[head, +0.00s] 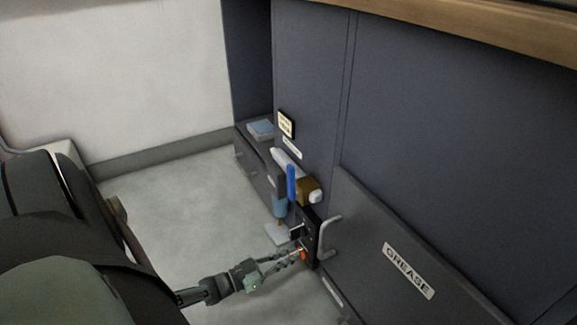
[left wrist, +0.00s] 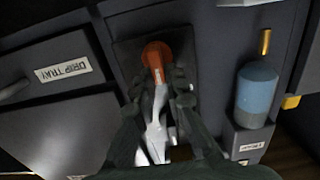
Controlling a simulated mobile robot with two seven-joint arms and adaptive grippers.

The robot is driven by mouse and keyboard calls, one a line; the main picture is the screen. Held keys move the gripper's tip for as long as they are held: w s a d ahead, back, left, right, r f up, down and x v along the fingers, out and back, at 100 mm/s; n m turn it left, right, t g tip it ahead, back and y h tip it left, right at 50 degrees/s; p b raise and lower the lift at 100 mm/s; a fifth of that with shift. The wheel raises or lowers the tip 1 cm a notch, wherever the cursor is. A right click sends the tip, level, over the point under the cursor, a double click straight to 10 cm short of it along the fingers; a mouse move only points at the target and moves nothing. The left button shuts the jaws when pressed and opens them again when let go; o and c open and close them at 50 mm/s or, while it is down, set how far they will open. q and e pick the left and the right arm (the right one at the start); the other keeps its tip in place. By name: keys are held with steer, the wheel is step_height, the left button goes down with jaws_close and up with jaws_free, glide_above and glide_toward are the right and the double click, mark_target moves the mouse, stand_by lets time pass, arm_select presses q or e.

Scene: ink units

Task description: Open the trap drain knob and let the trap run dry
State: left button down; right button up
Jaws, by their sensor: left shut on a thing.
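An orange knob (head: 303,254) sits on a dark plate low on the dark cabinet front. It also shows in the left wrist view (left wrist: 157,52), against the dark backing. My left gripper (head: 294,259) reaches it from the left and is shut on it. In the left wrist view the fingers (left wrist: 158,92) come up to the knob from both sides, and they hide part of it. A blue trap bowl (head: 279,206) with a brass fitting at its lower end is apart from the gripper; it also shows in the wrist view (left wrist: 257,97). My right gripper is not in view.
A blue lever (head: 291,182) and a brass block (head: 307,188) on a pale pipe are above the knob. A grey handle (head: 328,237) stands out close to the right. The GREASE panel (head: 375,245) is further right. Open floor (head: 205,200) lies to the left.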

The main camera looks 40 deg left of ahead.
arm_select(q)
steer(key=shift+m, duration=0.3)
steer(key=m, duration=0.4)
steer(key=d+m, duration=0.1)
steer(key=m, duration=0.4)
steer(key=f+m, duration=0.1)
steer(key=m, duration=0.3)
steer(key=shift+s+d+f+m, duration=0.1)
steer(key=shift+s+d+m, duration=0.15)
steer(key=shift+d+m, duration=0.05)
steer(key=shift+f+m, duration=0.15)
steer(key=shift+m, duration=0.8)
steer(key=shift+f+m, duration=0.1)
steer(key=shift+m, duration=0.85)
steer(key=c, duration=1.6)
jaws_free()
steer(key=shift+o, duration=0.2)
